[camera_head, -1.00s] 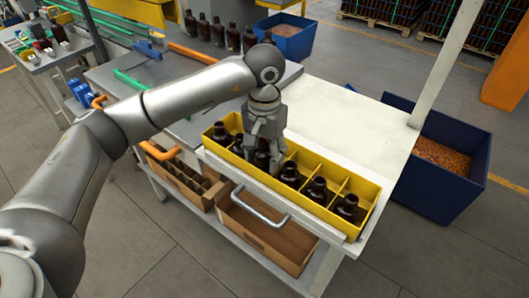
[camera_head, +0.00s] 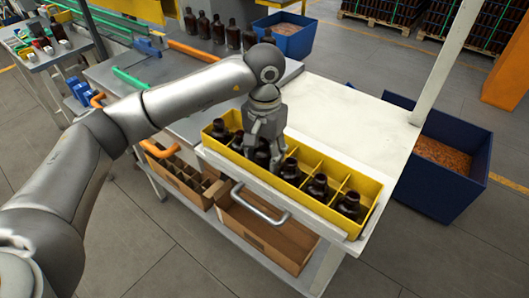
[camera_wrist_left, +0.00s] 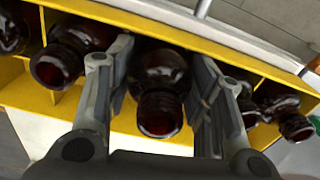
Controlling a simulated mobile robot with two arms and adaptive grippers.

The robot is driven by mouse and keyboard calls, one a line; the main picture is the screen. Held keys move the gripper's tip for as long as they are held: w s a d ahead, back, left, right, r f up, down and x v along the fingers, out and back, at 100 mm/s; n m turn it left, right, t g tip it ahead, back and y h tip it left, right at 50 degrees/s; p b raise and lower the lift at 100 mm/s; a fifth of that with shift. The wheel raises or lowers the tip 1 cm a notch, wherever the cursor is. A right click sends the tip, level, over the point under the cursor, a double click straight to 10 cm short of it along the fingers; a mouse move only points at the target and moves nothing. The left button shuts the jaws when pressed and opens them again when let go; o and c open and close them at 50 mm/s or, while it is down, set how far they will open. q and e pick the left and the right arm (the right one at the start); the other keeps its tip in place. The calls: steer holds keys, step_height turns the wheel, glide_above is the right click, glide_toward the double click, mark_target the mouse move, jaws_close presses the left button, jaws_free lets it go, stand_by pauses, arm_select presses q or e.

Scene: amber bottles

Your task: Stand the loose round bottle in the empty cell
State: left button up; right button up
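The yellow crate (camera_head: 330,168) stands on the white bench top. Dark amber bottles stand upright in a line of its cells, among them one at the right end (camera_head: 348,204) and one at the left end (camera_head: 219,129). My left gripper (camera_head: 264,157) points down into the crate around another bottle (camera_head: 262,153). In the left wrist view that bottle (camera_wrist_left: 160,112) stands between the two spread fingers (camera_wrist_left: 163,75), with gaps beside its neck. The fingers look open; contact lower down is hidden. I cannot pick out a loose bottle or an empty cell in that line. My right gripper is not in view.
Several amber bottles (camera_head: 233,35) stand at the back of the bench. Neighbouring bottles (camera_wrist_left: 57,66) are close beside the fingers. Cardboard boxes (camera_head: 268,232) sit under the bench. The bench behind the crate is clear. A blue bin (camera_head: 440,185) stands right.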

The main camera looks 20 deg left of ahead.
arm_select(q)
steer(key=o, duration=0.5)
step_height(320, 180, up, 12)
steer(key=shift+r, duration=0.1)
stand_by(0.4)
stand_by(0.4)
